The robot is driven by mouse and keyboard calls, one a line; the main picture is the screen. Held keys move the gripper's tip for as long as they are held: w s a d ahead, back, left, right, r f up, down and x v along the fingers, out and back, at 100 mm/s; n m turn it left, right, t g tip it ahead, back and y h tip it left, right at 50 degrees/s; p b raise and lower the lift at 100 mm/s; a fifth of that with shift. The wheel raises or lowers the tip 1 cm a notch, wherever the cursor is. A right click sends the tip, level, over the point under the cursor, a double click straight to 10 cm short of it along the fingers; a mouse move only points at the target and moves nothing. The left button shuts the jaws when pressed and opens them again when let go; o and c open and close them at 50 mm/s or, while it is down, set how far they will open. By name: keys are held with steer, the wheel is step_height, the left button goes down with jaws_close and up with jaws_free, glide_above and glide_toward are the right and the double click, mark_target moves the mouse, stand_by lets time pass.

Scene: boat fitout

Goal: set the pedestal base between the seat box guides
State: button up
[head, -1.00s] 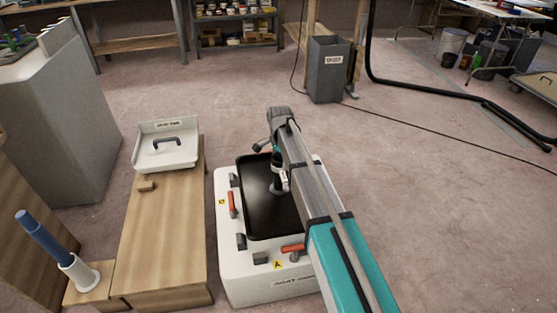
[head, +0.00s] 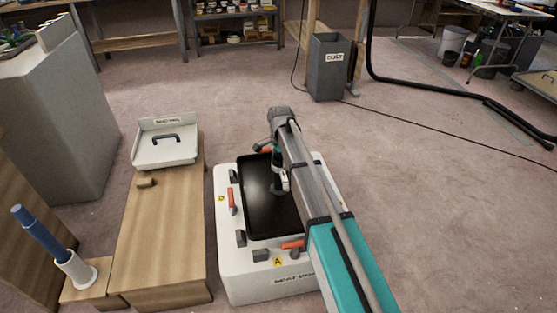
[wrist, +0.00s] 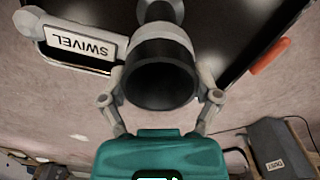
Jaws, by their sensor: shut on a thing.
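The pedestal base (head: 262,215) is a black rounded plate with an upright post. My gripper (head: 280,178) is shut on the post, seen end-on as a dark tube with a pale collar between the two fingers in the wrist view (wrist: 163,88). The plate lies over the top of the white seat box (head: 228,265), inside its dark guide blocks, with one left guide (head: 241,238) and one front guide (head: 261,256) close to its edges. I cannot tell whether the plate touches the box top. My arm hides its right side.
Red-handled clamps stand at the left (head: 232,201) and front (head: 292,244) of the box. A grey bin (head: 328,75) stands behind.

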steer(key=shift+f+b, duration=3.5)
steer(key=shift+f, duration=0.05)
steer(key=o, duration=1.1)
